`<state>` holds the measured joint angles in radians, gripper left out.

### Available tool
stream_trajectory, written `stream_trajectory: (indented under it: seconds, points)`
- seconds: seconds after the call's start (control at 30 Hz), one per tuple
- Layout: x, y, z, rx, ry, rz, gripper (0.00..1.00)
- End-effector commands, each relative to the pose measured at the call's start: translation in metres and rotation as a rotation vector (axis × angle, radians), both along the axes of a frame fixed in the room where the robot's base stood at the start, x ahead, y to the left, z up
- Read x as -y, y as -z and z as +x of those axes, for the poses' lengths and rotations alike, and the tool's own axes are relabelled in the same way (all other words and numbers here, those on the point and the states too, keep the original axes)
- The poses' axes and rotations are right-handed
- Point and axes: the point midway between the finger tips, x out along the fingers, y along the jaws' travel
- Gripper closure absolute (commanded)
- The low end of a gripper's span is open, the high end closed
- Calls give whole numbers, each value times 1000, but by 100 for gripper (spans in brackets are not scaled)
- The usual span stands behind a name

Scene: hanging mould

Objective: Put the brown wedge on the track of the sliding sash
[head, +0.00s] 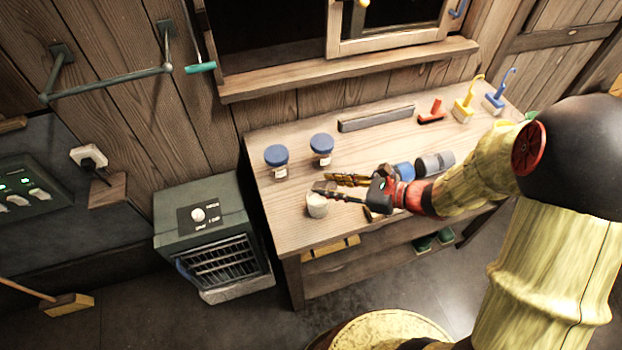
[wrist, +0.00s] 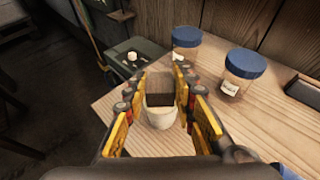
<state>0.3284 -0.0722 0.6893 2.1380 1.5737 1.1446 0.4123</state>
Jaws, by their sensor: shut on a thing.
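My gripper (head: 326,187) is over the front left of the wooden bench. In the wrist view its fingers (wrist: 162,82) are closed on a dark brown block, the brown wedge (wrist: 160,93). A white cup (wrist: 161,117) is just below and partly behind the wedge. The cup (head: 317,206) also shows in the head view, standing on the bench. The sliding sash (head: 385,46) is a light wooden frame at the right of the dark window opening, above the sill (head: 340,77). Its track cannot be made out clearly.
Two blue-lidded jars (head: 276,162) stand behind the gripper on the bench (head: 290,220). A green heater (head: 210,235) stands left of the bench.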

Motion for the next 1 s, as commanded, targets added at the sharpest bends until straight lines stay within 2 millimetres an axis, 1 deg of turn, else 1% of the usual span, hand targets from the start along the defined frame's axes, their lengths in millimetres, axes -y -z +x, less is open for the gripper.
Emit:
stream_trajectory:
  seconds: [0.03,0.27,0.4,0.5,0.6,0.77,0.87,1.0]
  points:
    - [-5,9,11,-2,-3,1,93]
    - [-23,32,60,0,-2,0,93]
    - [-29,58,80,-4,0,0,93]
    - [-33,70,91,-2,2,0,93]
    - [-35,77,97,-1,1,-1,93]
    - [-37,83,102,0,2,-1,93]
    - [-39,92,108,-1,3,0,93]
    - [-38,115,107,-2,4,0,93]
